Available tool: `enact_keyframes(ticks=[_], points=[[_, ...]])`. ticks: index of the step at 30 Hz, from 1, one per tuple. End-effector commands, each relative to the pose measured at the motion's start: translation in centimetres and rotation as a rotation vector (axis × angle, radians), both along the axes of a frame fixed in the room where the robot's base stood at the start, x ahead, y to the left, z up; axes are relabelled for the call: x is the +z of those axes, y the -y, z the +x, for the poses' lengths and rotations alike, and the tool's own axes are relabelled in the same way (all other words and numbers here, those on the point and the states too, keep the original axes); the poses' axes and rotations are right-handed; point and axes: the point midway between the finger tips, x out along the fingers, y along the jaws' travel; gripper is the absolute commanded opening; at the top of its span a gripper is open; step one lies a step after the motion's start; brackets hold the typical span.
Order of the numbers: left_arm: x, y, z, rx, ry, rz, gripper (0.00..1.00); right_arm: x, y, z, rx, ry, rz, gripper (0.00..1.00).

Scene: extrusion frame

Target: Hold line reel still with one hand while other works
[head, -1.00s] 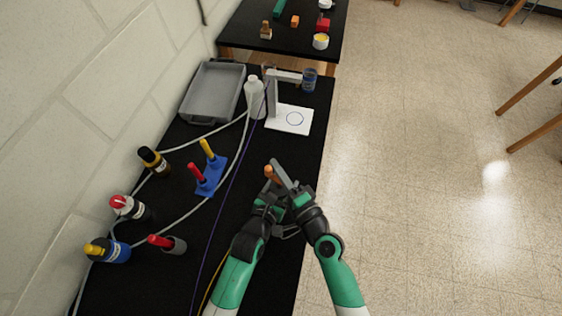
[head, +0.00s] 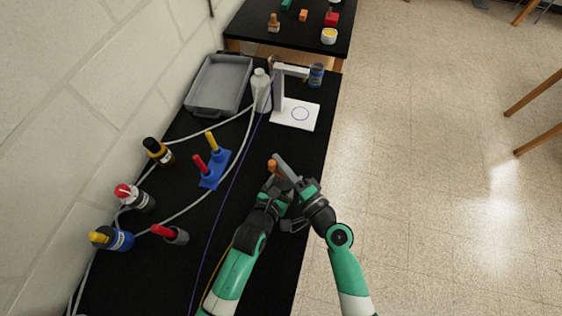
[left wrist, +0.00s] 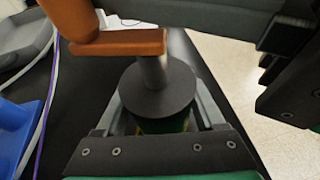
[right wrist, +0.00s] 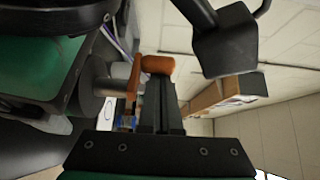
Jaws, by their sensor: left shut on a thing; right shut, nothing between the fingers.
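The line reel shows in the left wrist view as a grey flanged spool (left wrist: 157,92) with a post on top. An orange crank arm (left wrist: 120,43) joins the post and ends in an orange knob (left wrist: 70,18). My left gripper (left wrist: 165,128) is shut around the reel's lower body. In the head view the orange crank (head: 272,165) stands above my left gripper, most of the reel hidden. My right gripper (head: 281,163) is shut and empty, its fingers beside the crank. In the right wrist view its fingers (right wrist: 160,95) lie close to the knob (right wrist: 157,64); I cannot tell whether they touch.
A blue stand (head: 212,172) with red and yellow handled tools, several bottles and a grey tray (head: 219,84) lie left on the black table. A white card (head: 297,114) and post stand at the back. A purple cord and pale tubes cross the table.

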Motion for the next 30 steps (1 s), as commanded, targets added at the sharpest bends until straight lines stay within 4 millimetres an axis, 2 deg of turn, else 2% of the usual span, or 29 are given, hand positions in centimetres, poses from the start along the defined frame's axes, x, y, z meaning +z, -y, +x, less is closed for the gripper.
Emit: enact_keyframes(ticks=[9, 30], points=[[0.00, 0.01, 0.00, 0.000, 0.000, 0.000, 0.08, 0.18, -0.30, -0.17, 0.118, 0.006, 0.004, 0.00], [0.01, 0.03, -0.01, 0.000, 0.000, 0.001, 0.08, 0.15, -0.89, -0.68, 0.119, 0.006, 0.004, 0.00]])
